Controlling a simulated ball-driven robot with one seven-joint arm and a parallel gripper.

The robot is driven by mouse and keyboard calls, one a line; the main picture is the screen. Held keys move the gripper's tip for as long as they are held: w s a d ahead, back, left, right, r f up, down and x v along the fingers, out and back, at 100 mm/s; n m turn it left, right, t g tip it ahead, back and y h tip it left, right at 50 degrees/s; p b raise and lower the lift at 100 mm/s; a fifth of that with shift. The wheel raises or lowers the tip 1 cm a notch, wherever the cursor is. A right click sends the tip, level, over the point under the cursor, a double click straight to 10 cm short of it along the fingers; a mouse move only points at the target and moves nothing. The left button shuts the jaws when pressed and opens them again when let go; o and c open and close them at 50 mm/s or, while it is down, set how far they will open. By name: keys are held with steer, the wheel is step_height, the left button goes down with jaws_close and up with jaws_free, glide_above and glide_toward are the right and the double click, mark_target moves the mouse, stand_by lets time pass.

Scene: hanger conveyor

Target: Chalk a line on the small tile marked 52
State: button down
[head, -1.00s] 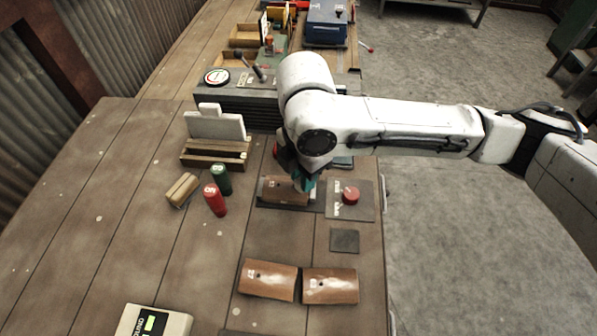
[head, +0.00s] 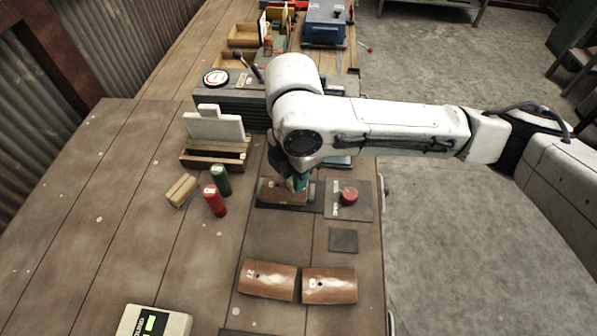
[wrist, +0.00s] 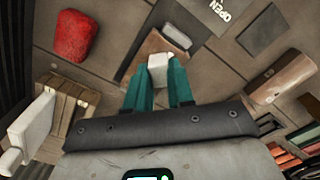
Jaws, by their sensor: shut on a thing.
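My gripper (head: 298,184) is over a brown curved tile (head: 274,194) that lies in a dark holder (head: 313,208) at the table's right side. In the wrist view, its teal fingers (wrist: 160,72) are shut on a short white piece (wrist: 158,60), which looks like chalk. The white piece is over or on the tile (wrist: 146,50); I cannot tell whether it touches. Two more curved brown tiles, one on the left (head: 267,280) and one on the right (head: 330,286), lie nearer.
A plate with a red button (head: 348,195) is right of the holder. A dark square (head: 343,241) lies below it. Red (head: 215,202) and green (head: 221,180) cylinders and a wooden block (head: 182,190) are to the left. The table's left part is clear.

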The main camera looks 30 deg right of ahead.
steer(key=shift+s+f, duration=0.2)
steer(key=shift+s+d, duration=0.35)
steer(key=shift+d, duration=0.2)
stand_by(0.3)
steer(key=shift+w+r+p, duration=0.1)
steer(key=shift+r+p, duration=3.1)
steer(key=shift+r, duration=0.45)
